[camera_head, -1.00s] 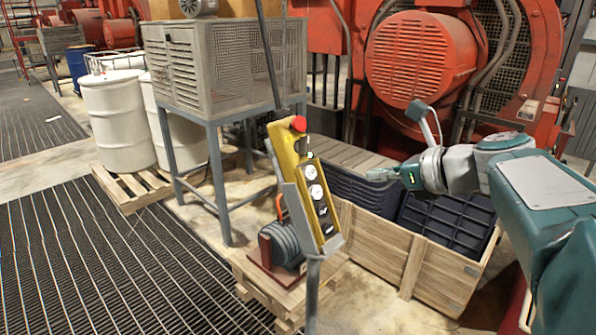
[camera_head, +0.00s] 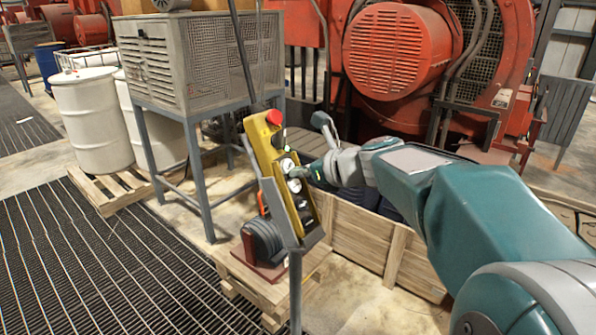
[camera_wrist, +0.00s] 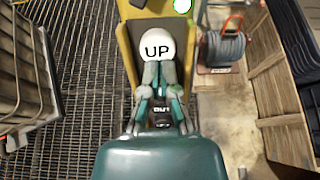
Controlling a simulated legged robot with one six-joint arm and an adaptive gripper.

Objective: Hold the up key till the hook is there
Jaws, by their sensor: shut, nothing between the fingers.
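The yellow control pendant (camera_head: 265,150) with a red stop button (camera_head: 274,117) hangs tilted in a grey holder on a post. White keys run down its face. In the wrist view the white UP key (camera_wrist: 157,41) faces me, its lower edge covered by my fingertips. My gripper (camera_wrist: 160,68) is shut and empty, with its tips at the UP key; whether they press it I cannot tell. In the head view my gripper (camera_head: 298,172) reaches the pendant's face from the right. I see no hook.
A cable reel (camera_head: 262,240) sits on a pallet behind the pendant. A wooden crate (camera_head: 360,240) stands behind my arm. A grey cabinet on legs (camera_head: 200,65) and white drums (camera_head: 92,120) are at the left. Floor grating (camera_head: 100,260) lies clear at the front left.

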